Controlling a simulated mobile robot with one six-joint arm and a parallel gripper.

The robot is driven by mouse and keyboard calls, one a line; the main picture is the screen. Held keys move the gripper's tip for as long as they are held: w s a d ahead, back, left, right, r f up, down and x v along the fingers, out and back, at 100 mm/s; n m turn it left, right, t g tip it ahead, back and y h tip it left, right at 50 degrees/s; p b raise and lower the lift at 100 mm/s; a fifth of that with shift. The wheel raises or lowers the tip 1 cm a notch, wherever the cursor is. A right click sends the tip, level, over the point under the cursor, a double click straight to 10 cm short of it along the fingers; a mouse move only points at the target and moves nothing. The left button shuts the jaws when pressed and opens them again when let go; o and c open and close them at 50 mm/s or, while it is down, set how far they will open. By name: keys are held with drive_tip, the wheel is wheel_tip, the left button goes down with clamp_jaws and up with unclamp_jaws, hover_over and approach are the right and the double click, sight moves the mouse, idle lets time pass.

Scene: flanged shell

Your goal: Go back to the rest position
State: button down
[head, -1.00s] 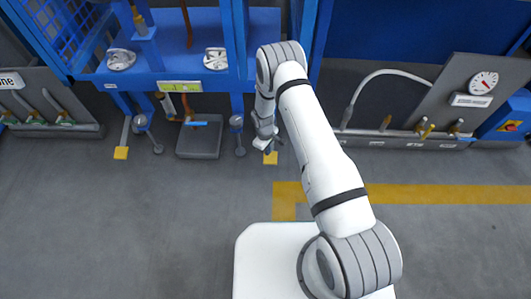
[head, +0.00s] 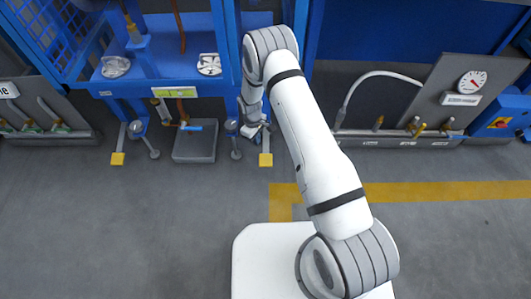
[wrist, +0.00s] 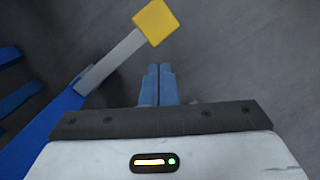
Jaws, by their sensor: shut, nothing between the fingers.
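My gripper (wrist: 158,70) shows at the centre of the wrist view. Its two blue-grey fingers are together with nothing between them. In the head view my gripper (head: 262,128) is small and partly hidden by my own wrist, in front of the right part of the blue frame (head: 180,80). My white arm reaches up from the base at the lower right and bends down at the elbow near the blue frame.
A yellow foot pad on a grey bar (wrist: 155,22) lies just beyond my fingers in the wrist view; it also shows in the head view (head: 265,160). A grey panel with a gauge (head: 472,82) stands at the right. The grey floor (head: 130,230) is clear at the left.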

drive_tip(key=shift+r, duration=0.2)
idle(0.4)
drive_tip(key=s+d+r+m+p, duration=0.1)
drive_tip(key=d+r+m+p, duration=0.3)
drive_tip(key=r, duration=1)
drive_tip(key=s+d+r+n+t+p, duration=0.1)
drive_tip(key=r+p, duration=0.4)
drive_tip(key=r, duration=1)
drive_tip(key=s+d+r+m+p, duration=0.1)
drive_tip(key=d+r+m+p, duration=0.3)
drive_tip(key=r, duration=1)
drive_tip(key=s+d+r+m+t+p, duration=0.1)
drive_tip(key=s+d+r+p, duration=0.3)
drive_tip(key=s+r+p, duration=0.5)
drive_tip(key=s+d+r+m+t+y+p, duration=0.1)
drive_tip(key=s+d+r+m+p, duration=0.2)
drive_tip(key=s+r+p, duration=0.5)
drive_tip(key=s+v, duration=0.2)
drive_tip(key=v, duration=0.7)
drive_tip(key=s+f+v, duration=0.1)
drive_tip(key=s+v, duration=0.1)
drive_tip(key=v, duration=0.7)
drive_tip(key=shift+d+r+p, duration=0.25)
drive_tip(key=shift+d+p, duration=0.1)
drive_tip(key=shift+p, duration=0.05)
